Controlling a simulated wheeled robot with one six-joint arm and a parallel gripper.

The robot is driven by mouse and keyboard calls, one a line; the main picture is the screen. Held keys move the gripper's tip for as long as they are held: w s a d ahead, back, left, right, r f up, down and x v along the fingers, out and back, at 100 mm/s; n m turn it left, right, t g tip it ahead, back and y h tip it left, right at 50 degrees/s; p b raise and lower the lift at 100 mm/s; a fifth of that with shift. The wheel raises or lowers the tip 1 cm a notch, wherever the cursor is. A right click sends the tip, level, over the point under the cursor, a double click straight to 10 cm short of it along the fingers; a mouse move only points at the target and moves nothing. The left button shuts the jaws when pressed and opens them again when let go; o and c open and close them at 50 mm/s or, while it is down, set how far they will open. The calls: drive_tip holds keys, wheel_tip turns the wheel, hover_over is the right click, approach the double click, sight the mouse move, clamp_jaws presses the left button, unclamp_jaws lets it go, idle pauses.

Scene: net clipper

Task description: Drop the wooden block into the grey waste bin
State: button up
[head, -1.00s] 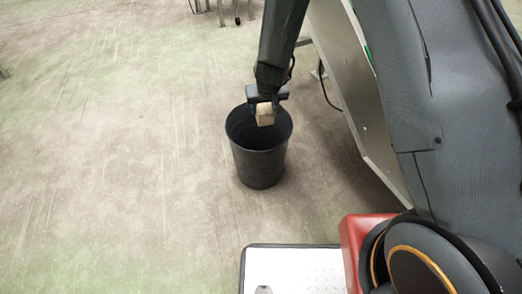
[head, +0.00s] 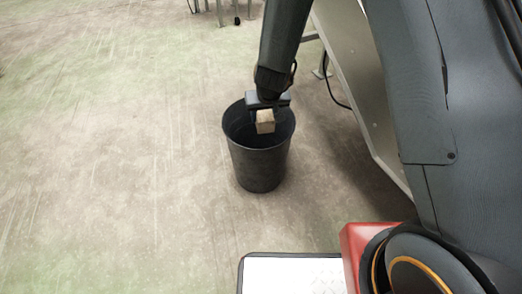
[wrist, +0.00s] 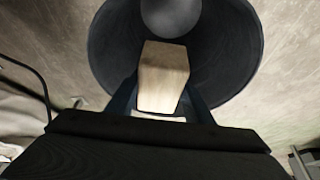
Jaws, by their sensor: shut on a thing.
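The wooden block (head: 265,122) is pale and box-shaped. My gripper (head: 266,111) is shut on it, and the block shows between the two fingers in the wrist view (wrist: 163,76). The dark grey waste bin (head: 259,166) stands upright on the floor in the middle of the head view. The block hangs over the bin's open mouth; how far it is above or below the rim is hard to tell. In the wrist view the bin's round wall (wrist: 235,50) surrounds the block, with a lighter grey round patch beyond it. The gripper hides part of the bin's far rim.
A metal-sided table or machine (head: 357,90) stands to the right of the bin, with a black cable hanging beside it. Metal legs (head: 222,12) show at the top. The worn floor to the left is clear.

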drive_tip(key=o, duration=1.2)
drive_tip(key=shift+p+v, duration=2.4)
drive_tip(key=shift+v, duration=1.55)
